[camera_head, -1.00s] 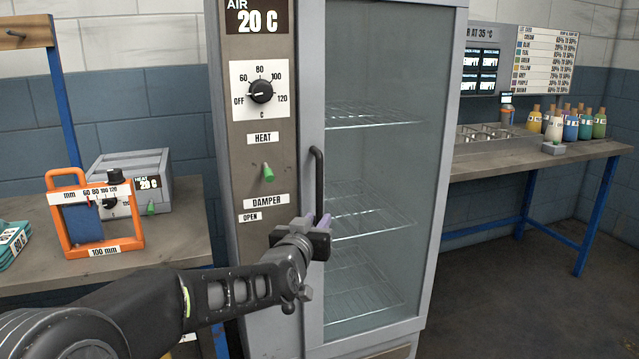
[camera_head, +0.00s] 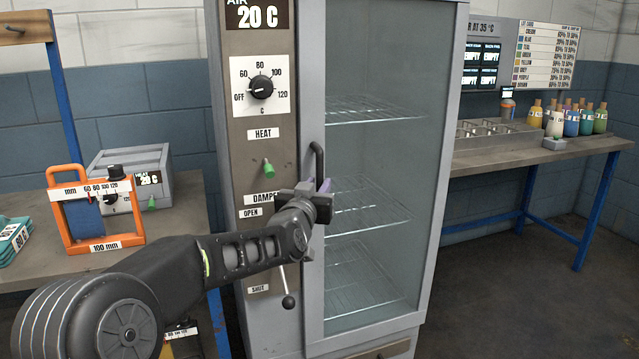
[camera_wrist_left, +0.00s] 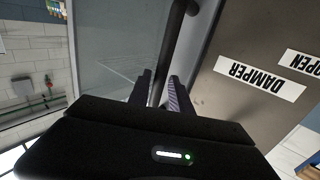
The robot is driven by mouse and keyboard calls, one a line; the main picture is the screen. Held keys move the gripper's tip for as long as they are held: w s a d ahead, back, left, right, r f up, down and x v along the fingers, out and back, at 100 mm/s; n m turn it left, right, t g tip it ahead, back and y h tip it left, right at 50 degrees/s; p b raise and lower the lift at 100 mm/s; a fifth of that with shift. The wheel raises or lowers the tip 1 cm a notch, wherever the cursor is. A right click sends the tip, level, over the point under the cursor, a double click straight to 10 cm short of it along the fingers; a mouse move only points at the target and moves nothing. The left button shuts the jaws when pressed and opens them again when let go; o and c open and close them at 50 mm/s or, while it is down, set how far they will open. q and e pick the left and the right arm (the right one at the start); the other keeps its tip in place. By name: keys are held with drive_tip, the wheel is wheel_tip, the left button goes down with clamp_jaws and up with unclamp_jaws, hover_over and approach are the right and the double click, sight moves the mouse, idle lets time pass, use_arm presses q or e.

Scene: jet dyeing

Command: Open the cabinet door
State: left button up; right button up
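The cabinet door (camera_head: 385,150) is a tall glass panel in a grey frame, and it looks closed. Its dark vertical bar handle (camera_head: 317,160) is on the door's left edge; it also shows in the wrist view (camera_wrist_left: 174,40). My left gripper (camera_head: 322,188) is at the lower part of the handle. In the wrist view its two fingers (camera_wrist_left: 160,92) stand either side of the bar, with narrow gaps, so it looks open around the handle. The gripper hides the handle's lower end. My right gripper is not in view.
The cabinet's control panel has a heat knob (camera_head: 261,87) and a damper lever (camera_head: 289,301). A left bench carries an orange frame gauge (camera_head: 106,246) and a grey box (camera_head: 157,180). A right bench (camera_head: 540,150) holds several bottles. The floor in front right is clear.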

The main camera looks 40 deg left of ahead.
use_arm(q)
drive_tip(key=shift+x, duration=0.95)
drive_tip(key=shift+c, duration=0.4)
clamp_jaws()
idle(0.3)
